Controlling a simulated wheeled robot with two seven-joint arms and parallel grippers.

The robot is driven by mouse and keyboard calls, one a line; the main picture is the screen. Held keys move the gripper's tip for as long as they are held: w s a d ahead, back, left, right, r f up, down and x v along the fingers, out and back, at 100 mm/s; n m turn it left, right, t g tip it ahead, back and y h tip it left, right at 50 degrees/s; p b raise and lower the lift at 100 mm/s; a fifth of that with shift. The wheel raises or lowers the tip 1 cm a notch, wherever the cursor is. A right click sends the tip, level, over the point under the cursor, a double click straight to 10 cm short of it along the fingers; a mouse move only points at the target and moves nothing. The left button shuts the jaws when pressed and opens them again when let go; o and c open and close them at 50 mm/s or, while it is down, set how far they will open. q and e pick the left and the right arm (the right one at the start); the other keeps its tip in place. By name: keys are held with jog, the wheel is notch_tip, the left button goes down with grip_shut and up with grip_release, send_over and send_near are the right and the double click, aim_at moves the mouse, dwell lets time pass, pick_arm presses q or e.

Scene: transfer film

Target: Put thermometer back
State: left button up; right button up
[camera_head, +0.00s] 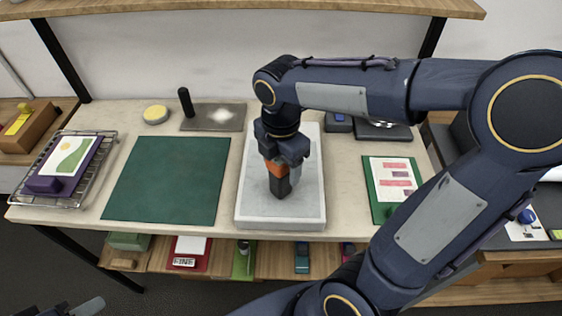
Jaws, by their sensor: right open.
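My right gripper (281,188) hangs down over the pale grey slab tray (308,208) in the middle of the table. It is open, with its dark fingertips low over the tray; I cannot tell whether they touch it. An orange patch shows between the wrist and the fingertips; I cannot tell if it is part of the gripper or a separate thing. No thermometer can be made out for certain. A small dark device (338,123) lies behind the tray, partly hidden by my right arm. A grey tip of my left gripper (87,306) shows at the bottom left edge.
A green mat (165,180) lies left of the tray. A wire rack (97,176) with a purple block and picture stands at the far left. A green clipboard (381,209) lies to the right. A shelf (215,261) under the table holds several small items.

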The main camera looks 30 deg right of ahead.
notch_tip(320, 180, up, 12)
jog(key=shift+r+p, duration=0.1)
jog(key=shift+p, duration=0.2)
jog(key=shift+s+d+m, duration=0.15)
jog(key=shift+s+m, duration=0.25)
jog(key=shift+m, duration=0.1)
jog(key=s+f+m+t+y, duration=0.2)
jog(key=s+f+m, duration=0.3)
jog(key=m, duration=0.5)
jog(key=s+a+f+m+t+y, duration=0.1)
jog(key=s+f+m+t, duration=0.2)
jog(key=m, duration=0.8)
jog(key=s+f, duration=0.2)
jog(key=s, duration=0.1)
jog(key=shift+a+f+t+y, duration=0.2)
jog(key=shift+t+y, duration=0.1)
jog(key=shift+y, duration=0.1)
